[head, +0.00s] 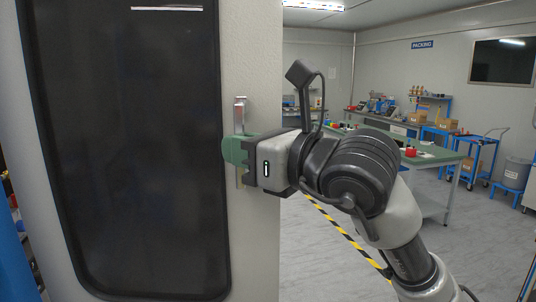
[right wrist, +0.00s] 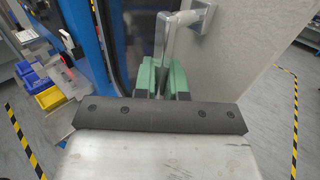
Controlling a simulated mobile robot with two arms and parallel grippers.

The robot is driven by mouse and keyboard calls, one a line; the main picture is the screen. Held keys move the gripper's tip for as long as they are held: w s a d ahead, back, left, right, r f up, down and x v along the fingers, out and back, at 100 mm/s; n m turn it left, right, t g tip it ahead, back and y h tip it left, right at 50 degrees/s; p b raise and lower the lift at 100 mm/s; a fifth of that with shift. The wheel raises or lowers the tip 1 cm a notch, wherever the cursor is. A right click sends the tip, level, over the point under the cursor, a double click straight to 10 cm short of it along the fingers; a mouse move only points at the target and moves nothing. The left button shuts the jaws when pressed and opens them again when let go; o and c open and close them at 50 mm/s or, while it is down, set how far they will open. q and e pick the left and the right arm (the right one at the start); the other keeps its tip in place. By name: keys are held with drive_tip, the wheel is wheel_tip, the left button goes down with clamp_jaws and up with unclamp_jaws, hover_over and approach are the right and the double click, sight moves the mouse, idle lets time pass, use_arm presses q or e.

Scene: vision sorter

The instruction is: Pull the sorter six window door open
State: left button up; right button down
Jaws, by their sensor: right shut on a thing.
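The sorter's window door (head: 250,60) fills the left of the head view, a pale panel with a large dark window (head: 130,150). A metal bar handle (head: 240,112) stands upright near the door's right edge. My right gripper (head: 238,150) has its green fingers closed around the handle. In the right wrist view the green fingers (right wrist: 162,78) sit on both sides of the handle (right wrist: 185,35), whose upper mount shows above them. I cannot tell how far the door stands from its frame. My left gripper is out of view.
A green-topped workbench (head: 430,155) and blue carts (head: 467,148) stand in the room to the right. Yellow and black floor tape (head: 350,240) runs beside the door. Blue and yellow bins (right wrist: 40,90) show at left in the right wrist view. Grey floor is open right of the door.

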drive_tip(key=shift+s+a, duration=0.15)
drive_tip(key=shift+s, duration=0.55)
drive_tip(key=c, duration=1.2)
unclamp_jaws()
drive_tip(key=shift+a, duration=0.15)
drive_tip(key=b+v, duration=0.3)
drive_tip(key=v, duration=0.7)
drive_tip(key=shift+s+d+b, duration=0.25)
drive_tip(key=shift+d+b, duration=0.1)
drive_tip(key=shift+b, duration=0.05)
